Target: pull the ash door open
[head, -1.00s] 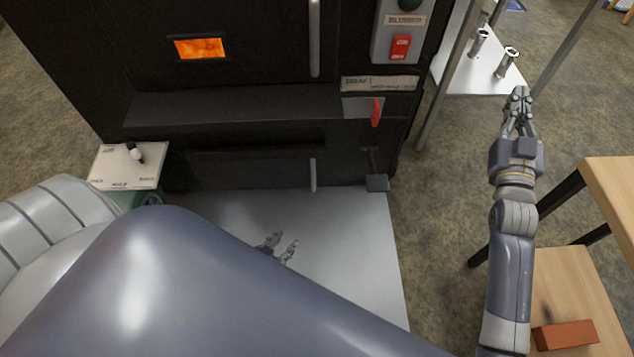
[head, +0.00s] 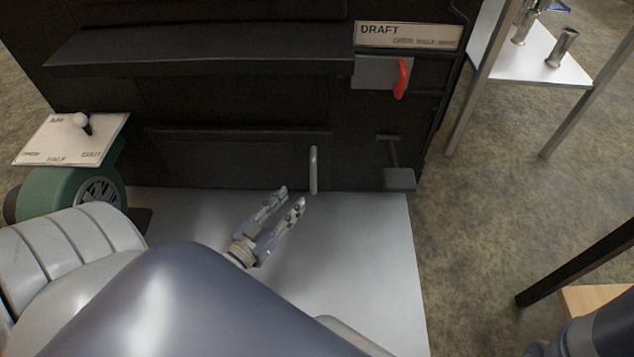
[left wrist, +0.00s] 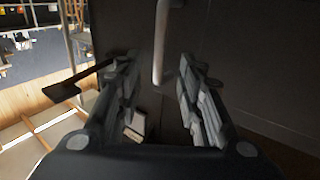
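The ash door (head: 235,160) is a dark panel low on the black evaporator front, and it looks shut. Its upright grey bar handle (head: 313,170) is at the door's right end. My left gripper (head: 292,196) is open and empty, just left of and below the handle, pointing at it. In the left wrist view the handle (left wrist: 160,45) shows ahead, across the gap between the two spread fingers (left wrist: 158,78). I see no contact with it. My right gripper is out of view; only part of my right arm shows at the lower right.
Above are a ledge (head: 200,58) and a red draft lever (head: 402,78). A green blower with an air-control plate (head: 70,138) stands left. A pale metal floor plate (head: 370,260) lies in front.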

